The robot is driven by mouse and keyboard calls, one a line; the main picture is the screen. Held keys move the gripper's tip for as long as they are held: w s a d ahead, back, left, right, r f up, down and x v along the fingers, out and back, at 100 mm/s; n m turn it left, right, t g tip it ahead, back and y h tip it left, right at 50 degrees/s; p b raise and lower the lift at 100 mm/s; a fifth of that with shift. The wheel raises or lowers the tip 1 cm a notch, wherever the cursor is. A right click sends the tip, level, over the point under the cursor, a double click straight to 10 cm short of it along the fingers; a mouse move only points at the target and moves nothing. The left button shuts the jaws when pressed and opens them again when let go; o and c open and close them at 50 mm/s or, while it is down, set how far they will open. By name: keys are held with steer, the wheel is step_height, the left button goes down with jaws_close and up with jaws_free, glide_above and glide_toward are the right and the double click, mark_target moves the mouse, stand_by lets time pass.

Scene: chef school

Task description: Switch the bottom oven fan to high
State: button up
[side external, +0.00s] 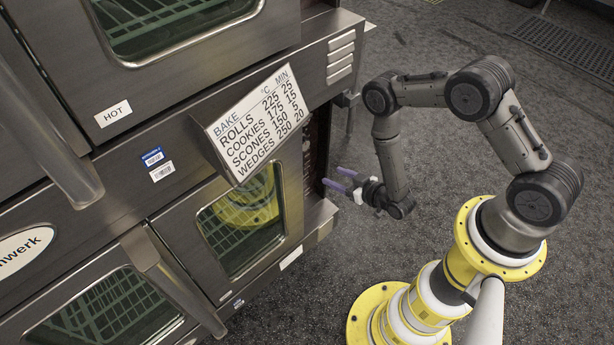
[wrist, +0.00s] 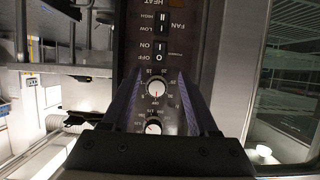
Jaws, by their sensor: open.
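The bottom oven's control panel (wrist: 190,65) is a dark strip that appears upside down in the wrist view. It carries a fan rocker switch (wrist: 162,20) marked HIGH, at the top of the picture. Which way the rocker is set is too small to tell. My gripper (wrist: 155,70) is open, with nothing between its two purple fingers. The fingers frame a dial in the wrist view, and the fan switch lies beyond their tips. In the side view my gripper (side external: 334,178) is at the right of the bottom oven (side external: 166,223), pointing at its panel; the switch cannot be made out there.
On the panel are an on/off switch (wrist: 159,52), a dial (wrist: 156,90) and a smaller dial (wrist: 153,127). A baking chart (side external: 255,122) sticks out from the oven front, left of my gripper. Oven door handles (side external: 172,276) also stick out. The floor (side external: 320,275) in front is open.

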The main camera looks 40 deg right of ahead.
step_height(320, 180, down, 6)
steer(key=x, duration=1.4)
steer(key=shift+s+f, duration=0.1)
steer(key=shift+s, duration=0.05)
steer(key=shift+c, duration=0.3)
jaws_close()
